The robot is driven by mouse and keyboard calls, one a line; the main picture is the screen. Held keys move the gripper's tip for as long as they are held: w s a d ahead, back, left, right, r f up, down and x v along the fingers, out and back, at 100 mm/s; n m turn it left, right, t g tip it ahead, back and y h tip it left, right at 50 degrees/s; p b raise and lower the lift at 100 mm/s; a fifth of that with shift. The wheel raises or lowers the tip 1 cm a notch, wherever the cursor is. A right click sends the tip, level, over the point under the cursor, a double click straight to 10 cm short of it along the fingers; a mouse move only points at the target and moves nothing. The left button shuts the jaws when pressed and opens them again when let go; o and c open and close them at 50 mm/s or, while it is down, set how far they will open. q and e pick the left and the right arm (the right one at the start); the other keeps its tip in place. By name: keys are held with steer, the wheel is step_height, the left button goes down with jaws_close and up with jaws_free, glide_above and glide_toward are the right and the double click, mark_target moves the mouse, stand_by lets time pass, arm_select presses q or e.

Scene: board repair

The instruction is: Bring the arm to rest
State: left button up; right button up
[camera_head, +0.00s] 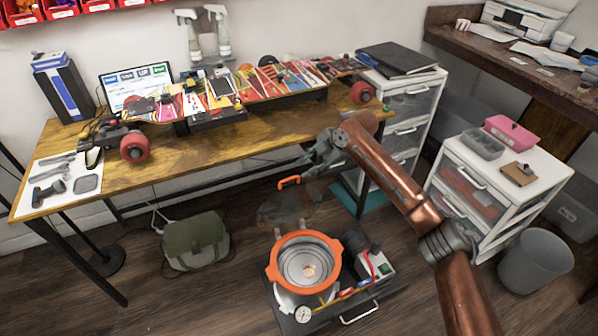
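My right arm (390,180), copper-coloured, comes in from the lower right and bends at an elbow near the table's front edge. Its gripper (312,169) is small and dark in the view, in front of the table and above the floor. An orange handle (289,182) is right beside the gripper's tip, above a dim, see-through round shape (284,207). I cannot tell whether the fingers touch the handle or whether they are open or shut. My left arm and gripper do not show.
Below stands a pot with an orange rim (273,270) on a dark cart with a gauge (303,314). The wooden table (210,155) carries a long skateboard-like board (290,85). A white drawer unit (535,180) and grey bin (535,262) stand right; a green bag (196,242) lies left.

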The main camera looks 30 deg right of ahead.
steer(key=shift+s+d+r, duration=0.1)
steer(key=shift+s+r, duration=0.05)
steer(key=shift+r, duration=0.1)
stand_by(0.3)
